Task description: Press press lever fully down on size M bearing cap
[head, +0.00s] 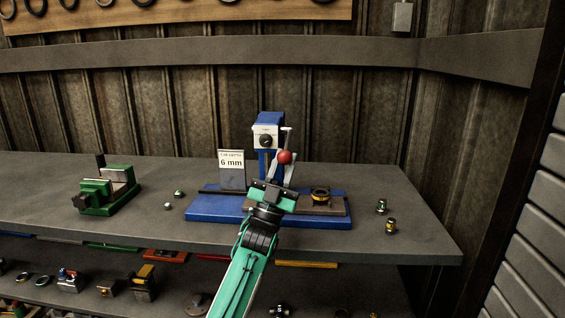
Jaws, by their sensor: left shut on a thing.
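The press (267,137) has a blue column with a white-faced head and stands on a blue base (215,208) at the middle of the bench. Its press lever (284,157) has a red ball knob, at the right side of the press, below the head. My left gripper (280,168) comes up from the front and is shut on the press lever at the knob. The area under the press head is hidden behind my gripper.
A green vise (109,191) is at the left. Small parts lie on the bench (168,206), and two more (381,206) stand at the right. A lower shelf holds several parts.

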